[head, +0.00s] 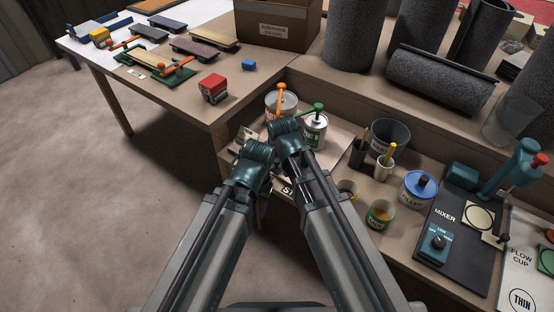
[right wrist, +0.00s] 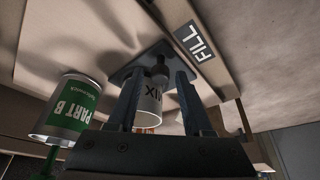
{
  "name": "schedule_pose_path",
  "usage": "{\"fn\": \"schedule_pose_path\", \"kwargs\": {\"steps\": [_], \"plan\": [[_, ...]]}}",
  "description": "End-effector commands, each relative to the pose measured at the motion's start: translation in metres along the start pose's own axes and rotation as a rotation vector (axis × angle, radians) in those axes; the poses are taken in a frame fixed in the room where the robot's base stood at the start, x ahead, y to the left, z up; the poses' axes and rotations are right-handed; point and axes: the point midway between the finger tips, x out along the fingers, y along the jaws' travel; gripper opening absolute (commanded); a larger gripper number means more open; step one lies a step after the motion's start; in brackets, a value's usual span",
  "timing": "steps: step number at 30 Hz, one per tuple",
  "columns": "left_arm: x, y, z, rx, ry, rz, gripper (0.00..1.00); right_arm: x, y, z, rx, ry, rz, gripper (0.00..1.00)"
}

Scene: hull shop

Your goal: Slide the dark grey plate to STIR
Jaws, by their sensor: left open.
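In the right wrist view, the dark grey plate (right wrist: 122,74) lies on a light surface beside a FILL label (right wrist: 194,41). A white cup marked MIX (right wrist: 149,104) shows at the plate. A dark knob stands between the fingers of my right gripper (right wrist: 158,82), with gaps on both sides; these fingers are apart. In the head view, my left gripper (head: 272,172) is near the bench's left end, largely hidden by its own wrist. A partly covered label (head: 287,191) starting with "ST" shows between my arms. The plate is hidden in the head view.
A green PART B can (head: 315,130) with a green pump and a can with an orange pump (head: 281,104) stand beyond my wrists. A side table (head: 120,75) holds sanding blocks.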

Motion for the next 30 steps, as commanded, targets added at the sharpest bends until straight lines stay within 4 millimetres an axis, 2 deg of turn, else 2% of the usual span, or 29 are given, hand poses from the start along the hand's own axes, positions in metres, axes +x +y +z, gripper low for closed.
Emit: {"fn": "schedule_pose_path", "kwargs": {"steps": [1, 6, 8, 30], "plan": [[0.0000, 0.0000, 0.0000, 0.000, 0.000, 0.000, 0.50, 0.0000, 0.0000, 0.0000, 0.000, 0.000, 0.000, 0.39], [0.0000, 0.0000, 0.0000, 0.000, 0.000, 0.000, 0.50, 0.0000, -0.0001, 0.0001, 0.000, 0.000, 0.000, 0.09], [0.0000, 0.0000, 0.0000, 0.000, 0.000, 0.000, 0.50, 0.0000, -0.0001, 0.0001, 0.000, 0.000, 0.000, 0.00], [0.0001, 0.0000, 0.0000, 0.000, 0.000, 0.000, 0.50, 0.0000, -0.0002, 0.0004, 0.000, 0.000, 0.000, 0.00]]}}
